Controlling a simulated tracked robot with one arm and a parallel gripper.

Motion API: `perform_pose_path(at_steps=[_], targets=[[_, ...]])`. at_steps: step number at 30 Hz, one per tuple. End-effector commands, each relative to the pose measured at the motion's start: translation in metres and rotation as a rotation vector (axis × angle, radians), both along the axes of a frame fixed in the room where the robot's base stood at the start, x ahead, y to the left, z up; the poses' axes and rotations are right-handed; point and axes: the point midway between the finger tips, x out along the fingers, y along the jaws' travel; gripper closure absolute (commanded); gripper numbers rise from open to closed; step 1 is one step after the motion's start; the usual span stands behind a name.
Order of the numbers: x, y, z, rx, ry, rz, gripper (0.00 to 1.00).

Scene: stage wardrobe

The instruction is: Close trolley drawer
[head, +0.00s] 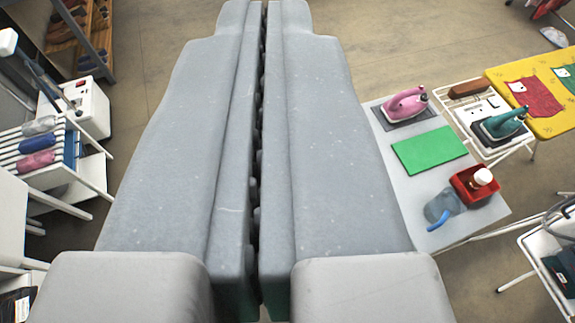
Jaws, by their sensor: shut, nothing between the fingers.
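My gripper (264,12) fills the middle of the head view, its two long grey fingers side by side with only a thin dark gap between them. It is shut and empty, pointing away over the floor. No drawer can be made out for certain. At the left edge stands a white slatted rack (36,146) with pink, blue and pale rolls or bottles on it. At the lower right edge is a white-framed stand (548,262) with dark items, cut off by the picture. I cannot tell whether either is the trolley. The fingers hide the centre of the scene.
A grey table (425,212) at right bears a pink iron (406,103), a green mat (428,150), a red box (474,186) and a spray bottle (443,207). A yellow board (550,115) stands beyond. A shoe shelf (80,28) is far left. Bare floor lies between.

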Motion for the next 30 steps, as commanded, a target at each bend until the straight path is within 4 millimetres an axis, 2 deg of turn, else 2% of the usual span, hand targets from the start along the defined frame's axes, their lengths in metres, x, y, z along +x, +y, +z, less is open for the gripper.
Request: perform_pose_path(at_steps=[4, 7, 10, 13, 18, 23, 27, 29, 30], targets=[[0.002, 0.0, -0.001, -0.001, 0.001, 0.002, 1.0], [0.013, 0.005, -0.007, -0.009, -0.002, 0.019, 1.0], [0.041, 0.005, -0.024, -0.031, -0.008, 0.055, 1.0], [0.079, 0.018, -0.049, -0.062, -0.026, 0.103, 1.0], [0.15, 0.047, -0.103, -0.129, -0.066, 0.169, 1.0], [0.209, 0.071, -0.163, -0.195, -0.102, 0.195, 1.0], [0.254, 0.088, -0.223, -0.265, -0.125, 0.191, 1.0], [0.27, 0.095, -0.25, -0.297, -0.132, 0.183, 1.0], [0.281, 0.099, -0.271, -0.322, -0.131, 0.176, 1.0]])
